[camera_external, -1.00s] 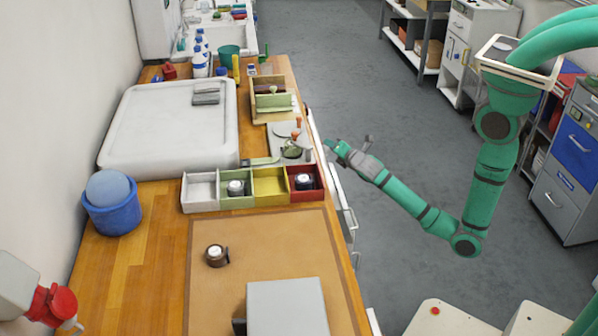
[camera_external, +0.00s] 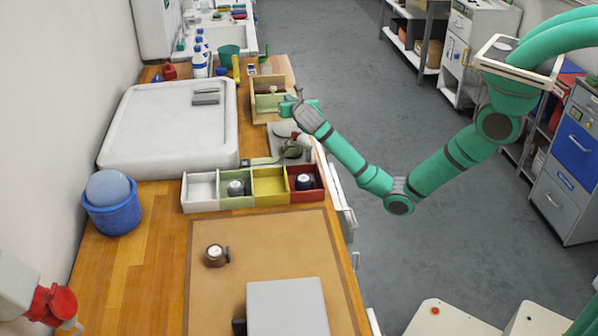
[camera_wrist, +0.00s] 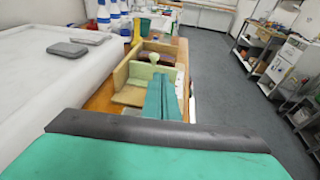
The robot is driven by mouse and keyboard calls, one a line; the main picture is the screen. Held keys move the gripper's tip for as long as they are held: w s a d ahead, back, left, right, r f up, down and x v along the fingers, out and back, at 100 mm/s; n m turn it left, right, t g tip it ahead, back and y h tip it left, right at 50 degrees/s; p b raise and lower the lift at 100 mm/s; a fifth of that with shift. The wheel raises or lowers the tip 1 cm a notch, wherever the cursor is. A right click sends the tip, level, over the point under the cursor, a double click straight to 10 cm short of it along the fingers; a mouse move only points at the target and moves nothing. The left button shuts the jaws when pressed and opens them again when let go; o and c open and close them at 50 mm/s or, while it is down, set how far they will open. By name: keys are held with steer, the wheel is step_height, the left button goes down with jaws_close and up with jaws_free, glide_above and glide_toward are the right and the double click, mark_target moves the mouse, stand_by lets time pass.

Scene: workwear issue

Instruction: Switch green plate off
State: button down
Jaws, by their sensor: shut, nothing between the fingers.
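A wooden stand (camera_external: 258,116) at the back right of the bench holds a pale green plate (camera_external: 270,102) with a small pale green knob or lever on it. In the wrist view, the green plate (camera_wrist: 143,72) and its knob (camera_wrist: 153,58) show just ahead and left of my fingers. My gripper (camera_external: 285,108) is shut and empty, at the right side of the stand near the green plate. The teal fingers (camera_wrist: 161,98) also show in the wrist view and hide part of the stand. I cannot tell whether they touch the plate.
A grey plate (camera_external: 282,131) with a lever lies below my wrist, partly hidden. A row of coloured compartments (camera_external: 269,186), some holding small dark round items, lies nearer. A large white case (camera_external: 165,130) stands left. Bottles (camera_external: 200,62) stand behind.

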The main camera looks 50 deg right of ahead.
mark_target(274, 89)
steer(key=shift+w+a+r+n, duration=0.2)
steer(key=shift+w+a+n, duration=0.15)
steer(key=shift+a, duration=0.25)
steer(key=x, duration=1.4)
steer(key=shift+a+f, duration=0.1)
